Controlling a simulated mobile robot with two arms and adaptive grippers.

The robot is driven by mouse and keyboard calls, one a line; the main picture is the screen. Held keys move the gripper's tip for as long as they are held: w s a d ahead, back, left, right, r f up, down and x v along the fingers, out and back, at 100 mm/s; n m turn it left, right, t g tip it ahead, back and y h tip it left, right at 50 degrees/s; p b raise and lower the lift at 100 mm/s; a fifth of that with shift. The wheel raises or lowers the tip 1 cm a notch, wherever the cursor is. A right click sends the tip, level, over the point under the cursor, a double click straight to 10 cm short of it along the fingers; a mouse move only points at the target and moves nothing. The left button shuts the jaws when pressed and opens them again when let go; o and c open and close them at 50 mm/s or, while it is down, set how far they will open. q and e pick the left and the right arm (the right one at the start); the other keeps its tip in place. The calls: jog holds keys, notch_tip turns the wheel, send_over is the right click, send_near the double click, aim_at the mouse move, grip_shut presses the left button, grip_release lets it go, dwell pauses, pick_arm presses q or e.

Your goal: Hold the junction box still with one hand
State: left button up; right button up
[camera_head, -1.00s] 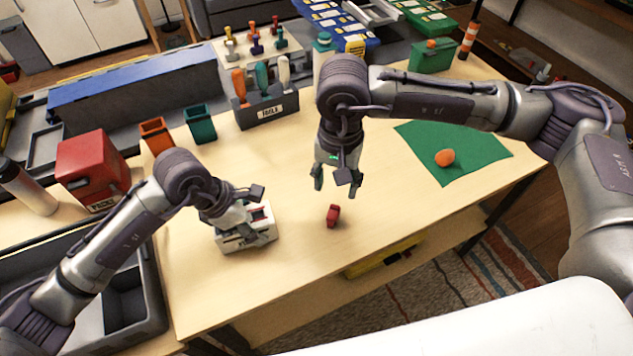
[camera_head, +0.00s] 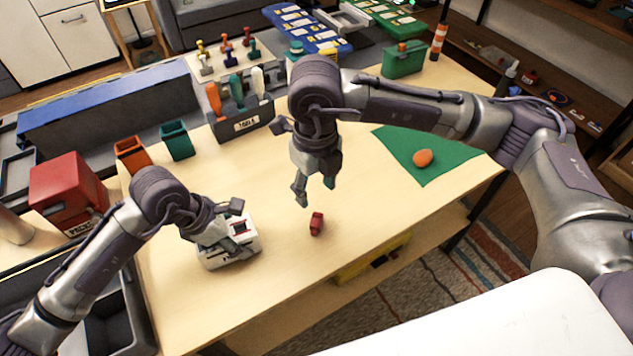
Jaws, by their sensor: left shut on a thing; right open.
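The junction box (camera_head: 216,261) is a small white box with a red part on its top, standing on the wooden table at the left front. My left gripper (camera_head: 236,243) is shut on the junction box, and its fingers hide part of the top. My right gripper (camera_head: 315,192) is open and empty above the middle of the table. A small red piece (camera_head: 316,223) lies on the table just below the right gripper, apart from it.
A tool holder (camera_head: 243,127), an orange bin (camera_head: 131,154) and a teal bin (camera_head: 177,140) stand behind. A red box (camera_head: 66,188) is at the left. An orange ball (camera_head: 423,158) lies on a green mat (camera_head: 440,176). The table front is mostly clear.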

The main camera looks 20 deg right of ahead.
aim_at(316, 219)
notch_tip(316, 219, down, 12)
jog(key=m, duration=1)
jog(key=shift+r, duration=0.2)
jog(key=shift+c, duration=0.2)
grip_shut()
